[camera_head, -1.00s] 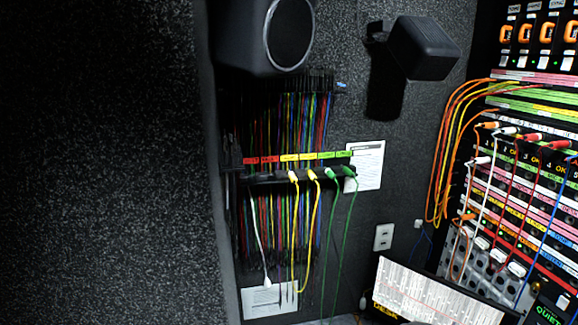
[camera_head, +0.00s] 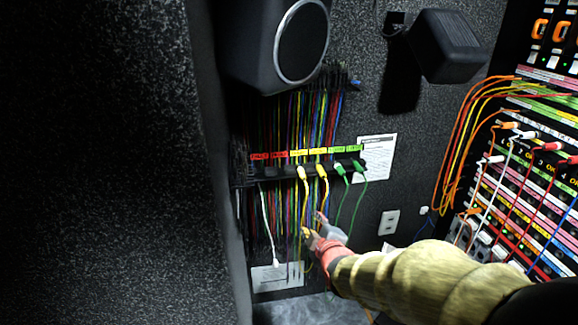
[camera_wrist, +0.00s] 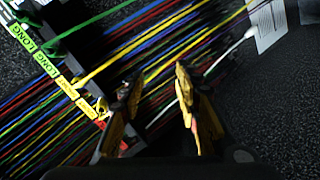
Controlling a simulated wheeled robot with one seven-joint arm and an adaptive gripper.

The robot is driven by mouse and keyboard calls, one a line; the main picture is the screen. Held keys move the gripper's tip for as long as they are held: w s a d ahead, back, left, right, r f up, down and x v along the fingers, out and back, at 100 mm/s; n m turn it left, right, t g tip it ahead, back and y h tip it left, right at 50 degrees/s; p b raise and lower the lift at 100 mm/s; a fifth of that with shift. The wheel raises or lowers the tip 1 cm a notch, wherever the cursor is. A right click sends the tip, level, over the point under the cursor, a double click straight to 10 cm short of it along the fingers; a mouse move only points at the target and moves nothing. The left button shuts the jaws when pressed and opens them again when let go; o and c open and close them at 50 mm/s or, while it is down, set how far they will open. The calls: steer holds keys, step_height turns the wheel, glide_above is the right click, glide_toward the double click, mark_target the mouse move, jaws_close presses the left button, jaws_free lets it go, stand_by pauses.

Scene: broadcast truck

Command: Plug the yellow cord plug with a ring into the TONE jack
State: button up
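Two yellow cord plugs hang side by side on the cord rack in the head view, a left one (camera_head: 302,173) and a right one (camera_head: 321,170). Their yellow cords run down in front of the other cords. I cannot tell which plug has a ring. My gripper (camera_head: 313,225) is below the plugs, close to the yellow cords. In the wrist view my gripper (camera_wrist: 156,82) has its fingers apart, with cords behind the gap and nothing clearly held. A yellow cord (camera_wrist: 105,62) crosses at upper left there. I cannot make out the TONE jack on the patch panel (camera_head: 520,190) at right.
The rack holds a dense curtain of cords under a label strip (camera_head: 308,153). Two green plugs (camera_head: 350,168) hang right of the yellow ones. Speakers (camera_head: 285,45) stick out above. A wall outlet (camera_head: 389,222) and papers are nearby. Several cords cross the patch panel.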

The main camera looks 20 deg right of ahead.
mark_target(304, 180)
steer(key=w+r+n+t, duration=0.3)
steer(key=r+n+t, duration=0.1)
steer(key=r, duration=0.6)
steer(key=shift+a+n+h, duration=0.25)
steer(key=shift+n+h, duration=0.05)
steer(key=shift+n, duration=0.5)
steer(key=shift+w+d+p, duration=0.15)
steer(key=shift+w+p, duration=0.15)
steer(key=shift+w, duration=0.35)
steer(key=w, duration=0.3)
steer(key=w+d, duration=0.1)
steer(key=w, duration=0.1)
steer(key=shift+w+f, duration=0.2)
steer(key=shift+w, duration=0.05)
steer(key=shift+w+d+r+b, duration=0.1)
steer(key=shift+w+d+b, duration=0.1)
steer(key=shift+w+b, duration=0.65)
steer(key=shift+w+r, duration=0.1)
